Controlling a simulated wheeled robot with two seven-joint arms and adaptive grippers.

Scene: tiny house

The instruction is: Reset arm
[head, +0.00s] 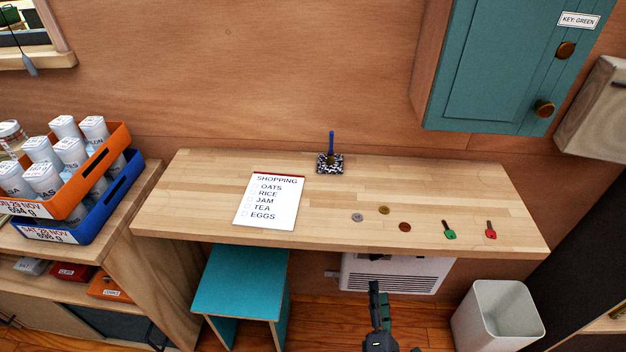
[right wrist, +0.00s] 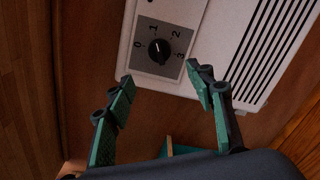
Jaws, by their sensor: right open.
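My right gripper (head: 377,300) is in the lower middle of the head view, below the front edge of the wooden desk (head: 330,237) and in front of the white heater (head: 418,274). In the right wrist view the gripper (right wrist: 165,88) is open, with nothing between its green-padded fingers. Beyond the fingers is the heater's dial (right wrist: 160,47), marked 0 to 3, its pointer towards the upper left. The heater's slatted grille (right wrist: 268,50) is to the right. My left gripper is not in view.
The desk holds a shopping list (head: 269,201), a pen in a stand (head: 330,162), coins (head: 384,210), a green key (head: 449,230) and a red key (head: 490,230). A teal stool (head: 241,283) stands left, a white bin (head: 497,315) right. A teal cabinet (head: 500,65) hangs above.

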